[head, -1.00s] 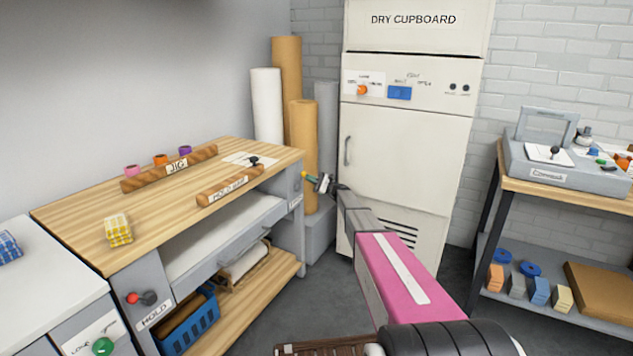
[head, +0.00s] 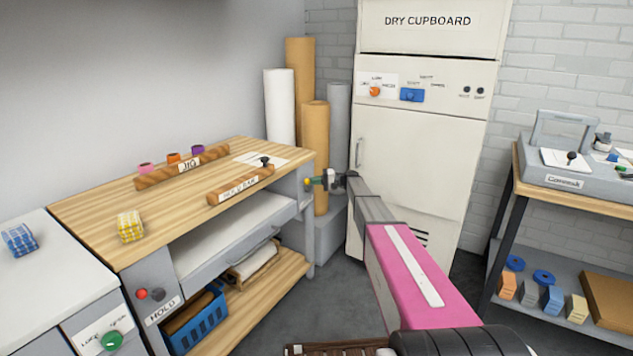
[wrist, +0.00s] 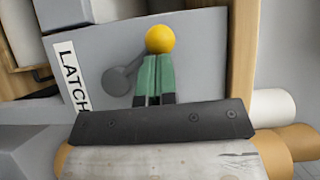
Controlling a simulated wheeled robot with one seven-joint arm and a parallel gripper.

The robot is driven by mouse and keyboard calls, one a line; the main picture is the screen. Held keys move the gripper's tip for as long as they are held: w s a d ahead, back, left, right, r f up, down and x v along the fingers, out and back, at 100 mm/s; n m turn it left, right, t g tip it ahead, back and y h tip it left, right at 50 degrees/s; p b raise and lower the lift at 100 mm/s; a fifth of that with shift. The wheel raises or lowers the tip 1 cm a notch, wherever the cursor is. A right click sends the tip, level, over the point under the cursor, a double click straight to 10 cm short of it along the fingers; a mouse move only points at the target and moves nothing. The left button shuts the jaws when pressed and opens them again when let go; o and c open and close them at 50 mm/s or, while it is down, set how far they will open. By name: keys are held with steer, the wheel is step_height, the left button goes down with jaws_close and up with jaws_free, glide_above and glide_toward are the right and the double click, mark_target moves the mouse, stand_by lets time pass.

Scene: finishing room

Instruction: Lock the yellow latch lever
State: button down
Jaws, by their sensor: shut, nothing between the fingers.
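The yellow latch lever's ball knob (head: 308,181) is at the right end of the workbench. In the wrist view the knob (wrist: 160,38) stands out in front of a grey panel with a LATCH label (wrist: 72,80). My gripper (wrist: 153,62) is shut, its green fingers together and empty. The fingertips are right at the knob's near side, touching or nearly so. In the head view my gripper (head: 316,181) comes to the knob from the right.
The dry cupboard (head: 410,150) stands behind my arm. Grey floor is open between bench and right-hand table.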

steer(key=shift+s+a, duration=0.25)
steer(key=shift+s, duration=0.1)
stand_by(0.5)
